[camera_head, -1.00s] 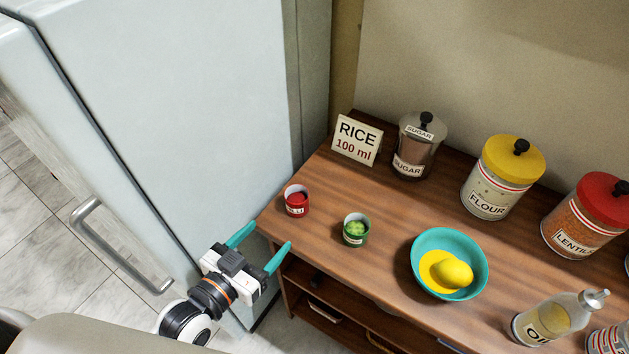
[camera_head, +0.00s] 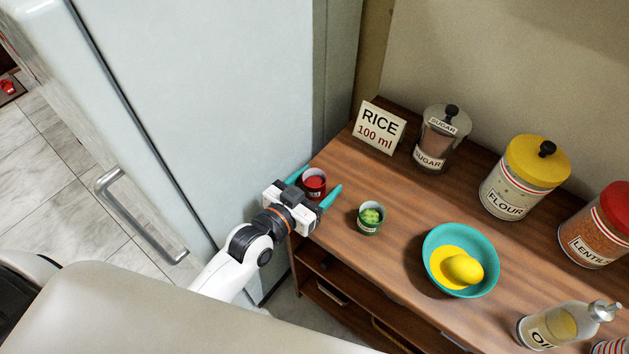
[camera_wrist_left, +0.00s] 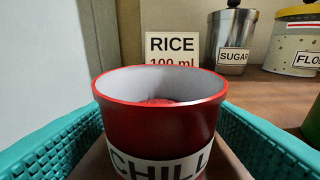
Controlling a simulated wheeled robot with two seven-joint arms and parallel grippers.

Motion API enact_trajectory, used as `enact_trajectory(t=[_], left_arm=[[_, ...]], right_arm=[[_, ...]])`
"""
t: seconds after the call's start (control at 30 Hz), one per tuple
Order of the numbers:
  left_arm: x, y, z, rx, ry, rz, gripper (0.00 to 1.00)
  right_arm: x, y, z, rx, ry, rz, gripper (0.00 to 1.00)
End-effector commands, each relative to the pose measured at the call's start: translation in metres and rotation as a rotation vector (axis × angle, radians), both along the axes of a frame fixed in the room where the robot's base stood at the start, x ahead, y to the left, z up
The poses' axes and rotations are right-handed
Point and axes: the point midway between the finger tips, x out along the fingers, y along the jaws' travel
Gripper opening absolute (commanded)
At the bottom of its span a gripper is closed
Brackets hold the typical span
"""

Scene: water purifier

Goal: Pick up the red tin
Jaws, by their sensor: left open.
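The red tin (camera_head: 315,181), with a white label, stands upright at the left end of the wooden counter. In the left wrist view the red tin (camera_wrist_left: 160,122) fills the middle, its label reads CHILL and its open top shows red contents. My left gripper (camera_head: 318,183) is open, with one teal finger on each side of the tin. In the wrist view small gaps show between the fingers and the tin, so contact is not visible. The tin's lower part is partly hidden by the gripper in the head view. My right gripper is not in view.
A small tin with green contents (camera_head: 370,218) stands right of the gripper. A teal bowl (camera_head: 486,282) with a lemon is farther right. The RICE sign (camera_head: 379,127), sugar canister (camera_head: 441,140) and flour jar (camera_head: 522,180) stand behind. The fridge (camera_head: 215,100) is close on the left.

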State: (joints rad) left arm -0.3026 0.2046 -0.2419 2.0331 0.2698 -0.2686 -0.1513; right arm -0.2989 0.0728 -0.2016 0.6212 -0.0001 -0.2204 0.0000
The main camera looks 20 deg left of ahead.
Motion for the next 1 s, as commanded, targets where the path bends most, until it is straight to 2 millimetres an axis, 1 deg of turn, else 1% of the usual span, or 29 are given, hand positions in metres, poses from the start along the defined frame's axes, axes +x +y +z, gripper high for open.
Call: enact_trajectory(t=[0.03, 0.1, 0.33, 0.37, 0.4, 0.63, 0.67, 0.87, 0.97, 1.0], left_arm=[[0.006, -0.002, -0.001, 0.0, 0.0, 0.001, 0.69], [0.01, -0.003, -0.001, 0.001, 0.0, 0.001, 0.69], [0.012, -0.004, -0.003, 0.002, 0.001, 0.001, 0.69], [0.012, -0.004, -0.003, 0.002, 0.001, 0.001, 0.68], [0.012, -0.004, -0.003, 0.001, 0.001, 0.001, 0.61], [0.011, -0.004, -0.003, 0.001, 0.001, 0.001, 0.23], [0.012, -0.004, -0.002, 0.001, 0.001, 0.001, 0.22], [0.012, -0.004, -0.002, 0.001, 0.001, 0.001, 0.22], [0.012, -0.004, 0.006, 0.001, -0.001, 0.0, 0.22], [0.012, -0.004, 0.011, 0.0, -0.002, 0.001, 0.22]], right_arm=[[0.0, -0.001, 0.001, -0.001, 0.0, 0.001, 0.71], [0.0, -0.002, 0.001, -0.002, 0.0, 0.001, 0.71], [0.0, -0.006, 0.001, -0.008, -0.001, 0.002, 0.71], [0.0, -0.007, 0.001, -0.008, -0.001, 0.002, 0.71], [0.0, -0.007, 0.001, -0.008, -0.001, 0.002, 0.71], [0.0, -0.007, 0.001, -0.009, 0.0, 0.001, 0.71], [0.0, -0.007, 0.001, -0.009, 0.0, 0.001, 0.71], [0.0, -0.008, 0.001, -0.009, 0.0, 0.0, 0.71], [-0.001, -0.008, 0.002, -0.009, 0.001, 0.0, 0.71], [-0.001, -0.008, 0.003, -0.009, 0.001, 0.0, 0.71]])
